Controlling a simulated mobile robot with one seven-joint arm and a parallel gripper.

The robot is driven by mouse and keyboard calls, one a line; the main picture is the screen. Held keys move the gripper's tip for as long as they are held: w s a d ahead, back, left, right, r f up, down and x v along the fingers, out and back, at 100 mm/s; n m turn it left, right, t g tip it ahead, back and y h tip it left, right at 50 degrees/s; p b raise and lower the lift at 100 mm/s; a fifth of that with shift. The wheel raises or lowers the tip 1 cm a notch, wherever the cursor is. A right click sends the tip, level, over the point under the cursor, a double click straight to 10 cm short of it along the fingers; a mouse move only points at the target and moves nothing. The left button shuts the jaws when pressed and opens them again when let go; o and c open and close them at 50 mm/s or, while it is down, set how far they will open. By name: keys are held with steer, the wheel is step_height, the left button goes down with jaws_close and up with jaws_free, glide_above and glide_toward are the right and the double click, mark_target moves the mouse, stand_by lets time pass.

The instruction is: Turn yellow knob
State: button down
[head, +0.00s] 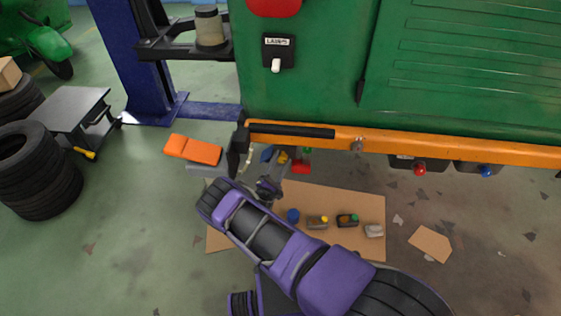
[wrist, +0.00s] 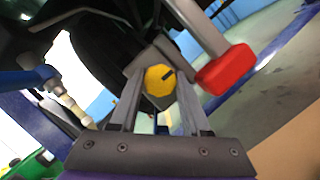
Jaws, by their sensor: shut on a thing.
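The yellow knob (wrist: 159,80) has an eight-sided face with a dark mark and shows between my fingers in the wrist view. My gripper (wrist: 158,92) is shut on it, with one finger at each side. In the head view the yellow knob (head: 283,158) is a small patch under the orange edge of the green vehicle, at the tip of my gripper (head: 274,168). My fingers hide part of the knob's sides.
A red handle (wrist: 226,70) is close at the right of the knob. A blue fitting (wrist: 28,77) is at the left. The green vehicle body (head: 310,100) overhangs my arm. A cardboard sheet (head: 340,200) with several small items lies on the floor.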

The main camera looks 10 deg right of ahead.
steer(key=shift+n, duration=0.5)
steer(key=shift+c, duration=1.9)
jaws_free()
steer(key=v, duration=1.7)
steer(key=shift+s, duration=0.2)
steer(key=shift+f, duration=0.15)
